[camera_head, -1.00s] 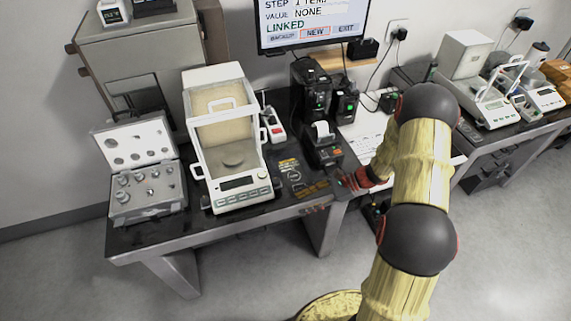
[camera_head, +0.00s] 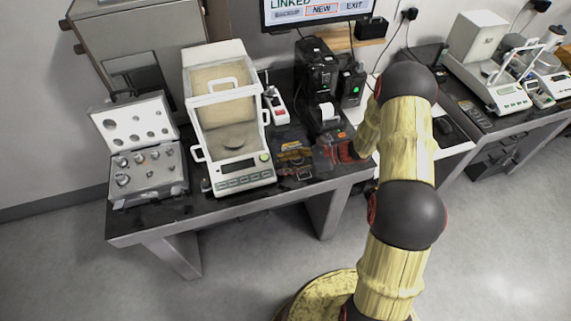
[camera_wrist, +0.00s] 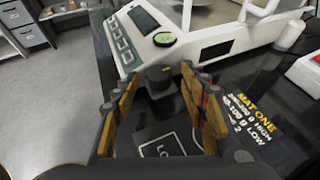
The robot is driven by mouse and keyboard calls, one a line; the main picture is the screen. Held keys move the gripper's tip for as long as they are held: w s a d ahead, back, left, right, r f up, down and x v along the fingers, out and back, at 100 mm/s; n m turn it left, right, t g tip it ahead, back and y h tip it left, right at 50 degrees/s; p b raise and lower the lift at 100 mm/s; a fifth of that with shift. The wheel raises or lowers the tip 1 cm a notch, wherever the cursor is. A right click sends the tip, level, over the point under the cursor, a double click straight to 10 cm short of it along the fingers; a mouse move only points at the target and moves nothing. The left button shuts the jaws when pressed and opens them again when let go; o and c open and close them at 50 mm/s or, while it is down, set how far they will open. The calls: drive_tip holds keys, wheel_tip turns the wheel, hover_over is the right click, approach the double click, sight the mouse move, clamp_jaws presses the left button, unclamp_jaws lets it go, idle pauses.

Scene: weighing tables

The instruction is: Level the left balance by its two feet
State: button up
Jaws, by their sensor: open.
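The left balance (camera_head: 247,187), white with a glass draft shield and a front keypad, stands on the left table. It also shows in the wrist view (camera_wrist: 205,43). One black foot (camera_wrist: 159,74) shows under its near corner in the wrist view. A small dark part at the balance's left front corner (camera_head: 206,185) may be the other foot; it is hard to make out. My gripper (camera_wrist: 160,82) is open, its yellow-and-black fingers on either side of the foot; contact cannot be told. In the head view my gripper (camera_head: 297,160) is just right of the balance's front. The level bubble cannot be made out.
A dark mat marked MAT ONE (camera_wrist: 250,118) lies beside the balance. An open weight case (camera_head: 148,185) stands left of it. A red-and-white device (camera_head: 276,108) and a black printer (camera_head: 322,115) stand to the right. Another table (camera_head: 520,125) with balances is farther right.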

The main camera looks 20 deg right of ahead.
drive_tip(key=shift+a, duration=0.1)
drive_tip(key=shift+c, duration=1.2)
clamp_jaws()
